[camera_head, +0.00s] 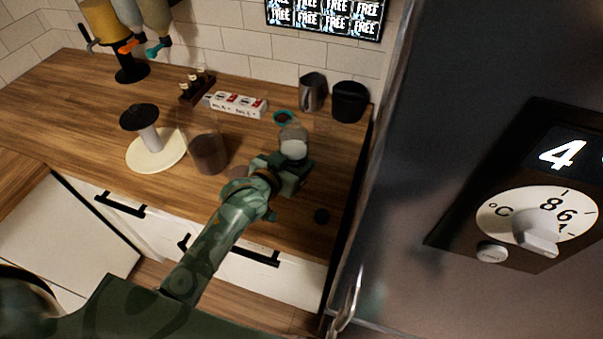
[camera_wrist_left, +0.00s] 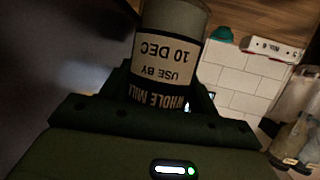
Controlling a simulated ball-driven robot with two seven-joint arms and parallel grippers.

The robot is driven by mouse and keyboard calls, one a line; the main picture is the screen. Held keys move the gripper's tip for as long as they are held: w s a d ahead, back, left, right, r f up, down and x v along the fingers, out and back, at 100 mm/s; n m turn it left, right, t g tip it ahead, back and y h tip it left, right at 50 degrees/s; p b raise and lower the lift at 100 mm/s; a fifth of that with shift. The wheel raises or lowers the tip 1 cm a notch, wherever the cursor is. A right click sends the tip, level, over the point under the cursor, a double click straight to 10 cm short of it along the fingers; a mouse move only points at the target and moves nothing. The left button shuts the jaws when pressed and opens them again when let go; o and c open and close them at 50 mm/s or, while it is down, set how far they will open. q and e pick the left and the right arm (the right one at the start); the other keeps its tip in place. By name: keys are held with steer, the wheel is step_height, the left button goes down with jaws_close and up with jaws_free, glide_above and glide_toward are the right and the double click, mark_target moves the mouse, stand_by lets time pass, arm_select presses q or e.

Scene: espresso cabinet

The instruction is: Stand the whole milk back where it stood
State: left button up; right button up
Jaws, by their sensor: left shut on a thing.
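The whole milk (camera_wrist_left: 165,65) is a cylindrical container with a grey end and a cream label reading "WHOLE MILK, USE BY 10 DEC", upside down in the left wrist view. My left gripper (camera_wrist_left: 158,100) is shut around it. In the head view the milk (camera_head: 293,147) shows as a pale rounded top above my left gripper (camera_head: 283,172), over the right part of the wooden counter. The gripper hides its lower part, and I cannot tell whether it touches the counter. My right gripper is not in view.
A steel cabinet (camera_head: 420,110) with a "4" display and a dial (camera_head: 536,214) fills the right side. On the counter (camera_head: 90,110) stand a glass jar (camera_head: 207,150), a cream round stand (camera_head: 157,155), a white box (camera_head: 236,104), a steel pitcher (camera_head: 313,92) and a black container (camera_head: 349,101).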

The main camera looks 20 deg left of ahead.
mark_target(301, 163)
arm_select(q)
steer(key=w+f, duration=0.1)
steer(key=w+d+f+b, duration=0.1)
steer(key=f, duration=0.1)
steer(key=shift+w+d, duration=0.15)
steer(key=shift+d, duration=0.05)
steer(key=shift+f+b, duration=0.4)
steer(key=shift+f, duration=1.05)
steer(key=shift+f, duration=0.1)
steer(key=o, duration=1.3)
steer(key=shift+f, duration=0.15)
steer(key=shift+r, duration=0.25)
steer(key=p+v, duration=0.2)
steer(key=v, duration=1)
